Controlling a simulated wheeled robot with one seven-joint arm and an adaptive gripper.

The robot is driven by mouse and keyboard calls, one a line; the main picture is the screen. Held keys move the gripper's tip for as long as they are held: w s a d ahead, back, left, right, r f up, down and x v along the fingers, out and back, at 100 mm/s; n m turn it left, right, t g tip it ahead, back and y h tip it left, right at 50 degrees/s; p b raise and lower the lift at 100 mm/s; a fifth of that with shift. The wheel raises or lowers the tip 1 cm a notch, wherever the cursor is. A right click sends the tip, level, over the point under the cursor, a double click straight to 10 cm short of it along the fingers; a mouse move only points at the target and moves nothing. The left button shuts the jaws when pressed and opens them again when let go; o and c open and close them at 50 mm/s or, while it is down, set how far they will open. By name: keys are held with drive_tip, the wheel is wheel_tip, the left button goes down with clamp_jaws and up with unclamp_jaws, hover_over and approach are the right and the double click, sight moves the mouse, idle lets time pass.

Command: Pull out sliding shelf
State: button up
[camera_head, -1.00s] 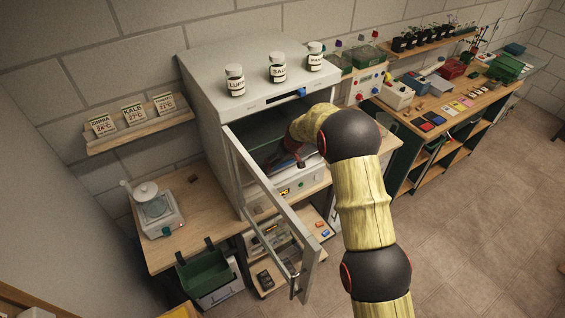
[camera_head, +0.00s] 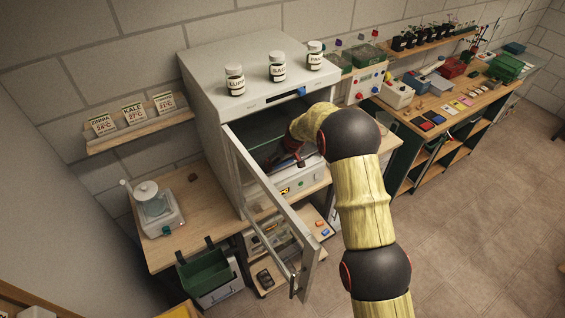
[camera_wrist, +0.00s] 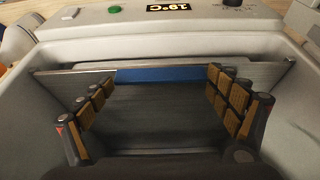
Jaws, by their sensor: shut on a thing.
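The incubator cabinet (camera_head: 213,108) is a grey box with its framed glass door (camera_head: 270,215) swung open. My gripper (camera_head: 287,161) reaches into it from the right and is partly hidden by my arm in the head view. In the wrist view, the sliding shelf (camera_wrist: 165,105) is a dark metal plate with a blue strip (camera_wrist: 160,75) along one edge. My gripper (camera_wrist: 162,78) has its padded fingers spread at the two ends of this strip, shut on the shelf. Exact finger contact is hard to see.
Three labelled jars (camera_head: 278,68) stand on the cabinet top. A scale (camera_head: 158,210) sits on the left bench, with a green bin (camera_head: 206,272) below. The open door stands close left of my arm. The floor (camera_head: 480,220) at right is clear.

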drive_tip(key=c, duration=0.4)
drive_tip(key=shift+s+d+f+b, duration=0.1)
drive_tip(key=shift+s+d+b, duration=0.15)
drive_tip(key=shift+b, duration=0.1)
drive_tip(key=s+d+b, duration=1)
drive_tip(key=s+b, duration=0.3)
drive_tip(key=s, duration=0.2)
drive_tip(key=shift+s+d+b, duration=0.2)
drive_tip(key=shift+s+b, duration=0.1)
drive_tip(key=shift+s, duration=0.05)
drive_tip(key=o, duration=1.5)
